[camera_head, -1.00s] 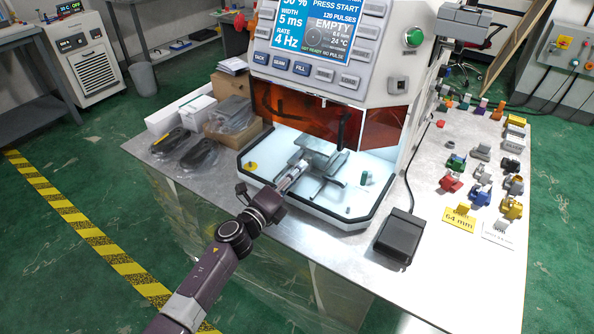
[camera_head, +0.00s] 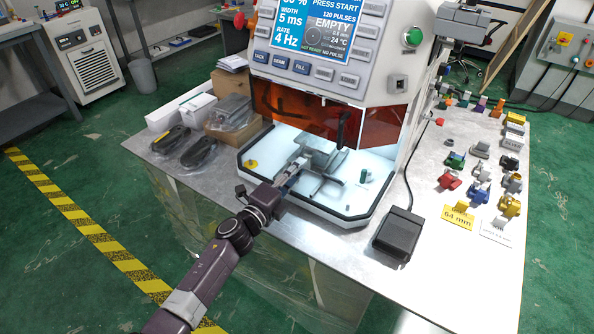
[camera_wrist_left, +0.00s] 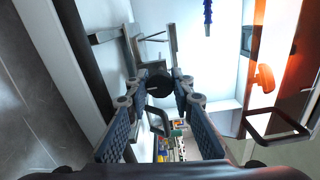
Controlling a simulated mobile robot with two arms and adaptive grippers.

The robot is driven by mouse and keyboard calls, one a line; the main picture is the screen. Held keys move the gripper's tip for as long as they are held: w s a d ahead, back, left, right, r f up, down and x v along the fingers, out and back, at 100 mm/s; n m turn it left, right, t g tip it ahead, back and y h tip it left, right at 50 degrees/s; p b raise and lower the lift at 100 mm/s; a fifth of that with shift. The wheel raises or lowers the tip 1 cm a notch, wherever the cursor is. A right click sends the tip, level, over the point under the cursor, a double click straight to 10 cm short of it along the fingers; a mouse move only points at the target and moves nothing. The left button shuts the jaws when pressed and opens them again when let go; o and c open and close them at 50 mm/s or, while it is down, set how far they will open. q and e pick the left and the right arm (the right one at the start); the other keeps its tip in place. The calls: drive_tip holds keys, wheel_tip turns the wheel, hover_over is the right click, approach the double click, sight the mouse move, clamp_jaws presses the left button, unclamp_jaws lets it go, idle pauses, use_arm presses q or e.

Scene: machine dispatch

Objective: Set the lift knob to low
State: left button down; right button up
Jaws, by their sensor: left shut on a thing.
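My left gripper (camera_head: 293,170) reaches into the lit chamber of the machine, at the grey metal stage (camera_head: 318,160). In the left wrist view, my left gripper (camera_wrist_left: 160,88) has its fingertips closed on a round black knob (camera_wrist_left: 159,84), which I take to be the lift knob. The knob faces the camera between the two fingertips. I cannot read any low or high marking on it. In the head view the knob is hidden by the gripper. My right gripper is not in view.
An amber shield (camera_head: 300,112) hangs above the chamber opening. The chamber's black-edged base rim (camera_head: 340,221) surrounds the stage. A black pedal (camera_head: 398,235) sits on the metal table (camera_head: 330,268) at right, with several coloured clamps beyond it. Bagged black items (camera_head: 198,152) lie at left.

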use_arm(q)
drive_tip(key=c, duration=1.7)
unclamp_jaws()
drive_tip(key=shift+s, duration=0.1)
drive_tip(key=shift+f, duration=0.15)
